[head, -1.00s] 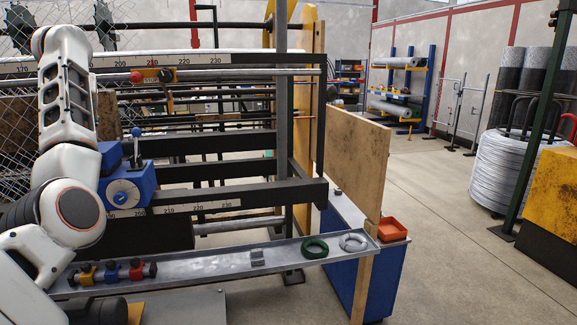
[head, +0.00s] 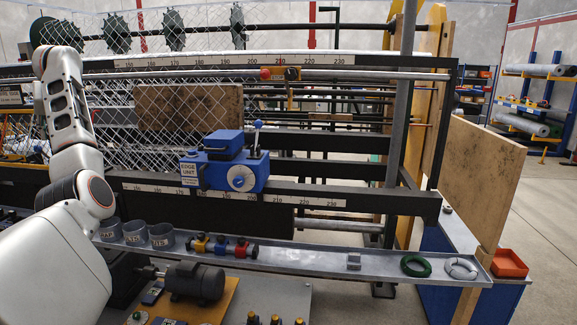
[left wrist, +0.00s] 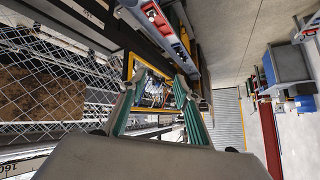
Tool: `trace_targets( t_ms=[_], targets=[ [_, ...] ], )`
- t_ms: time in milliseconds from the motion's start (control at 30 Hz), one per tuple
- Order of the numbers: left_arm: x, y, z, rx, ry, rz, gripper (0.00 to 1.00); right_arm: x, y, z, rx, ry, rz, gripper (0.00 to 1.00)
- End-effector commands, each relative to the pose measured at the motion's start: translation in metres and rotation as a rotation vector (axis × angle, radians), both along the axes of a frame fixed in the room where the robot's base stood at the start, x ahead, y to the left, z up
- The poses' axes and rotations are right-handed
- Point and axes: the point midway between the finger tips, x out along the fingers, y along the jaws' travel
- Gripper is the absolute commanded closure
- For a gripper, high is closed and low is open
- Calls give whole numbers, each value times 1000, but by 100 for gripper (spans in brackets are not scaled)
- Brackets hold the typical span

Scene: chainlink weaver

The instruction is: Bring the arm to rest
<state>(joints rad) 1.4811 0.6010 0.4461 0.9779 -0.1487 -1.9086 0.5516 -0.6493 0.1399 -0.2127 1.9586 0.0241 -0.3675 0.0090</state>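My left arm (head: 72,180) comes in from the left in the head view, with its elbow bent and its upper link raised. It stands in front of the left part of the weaving machine. Its gripper is not visible in the head view. In the left wrist view my left gripper (left wrist: 155,88) shows two teal-backed fingers spread apart, with nothing held between them. The background between the fingers is cluttered and hard to make out. My right arm and gripper are in neither view.
A blue edge unit (head: 228,165) sits on the machine's rail. A metal tray (head: 310,262) below holds cups, coloured fittings and wire coils. A wooden panel (head: 485,185) and an orange bin (head: 509,263) stand at the right. Open floor (head: 540,180) lies beyond.

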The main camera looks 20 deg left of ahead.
Motion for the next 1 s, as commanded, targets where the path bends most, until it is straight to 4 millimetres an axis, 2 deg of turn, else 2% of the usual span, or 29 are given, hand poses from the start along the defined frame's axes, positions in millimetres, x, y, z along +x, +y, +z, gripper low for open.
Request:
trace_targets(
  t_ms=[333, 567, 767, 900, 967, 1000],
  targets=[
    [45, -3, -56, 251, 107, -97, 68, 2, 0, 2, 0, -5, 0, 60],
    [91, -33, -120, 462, 200, -277, 68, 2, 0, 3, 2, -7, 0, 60],
    [125, -82, -196, 605, 272, -494, 68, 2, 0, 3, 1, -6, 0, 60],
    [138, -129, -262, 674, 308, -673, 68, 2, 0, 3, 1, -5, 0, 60],
    [140, -152, -292, 694, 320, -754, 68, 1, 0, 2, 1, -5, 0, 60],
    [139, -169, -313, 704, 326, -809, 68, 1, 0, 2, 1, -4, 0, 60]
  ],
)
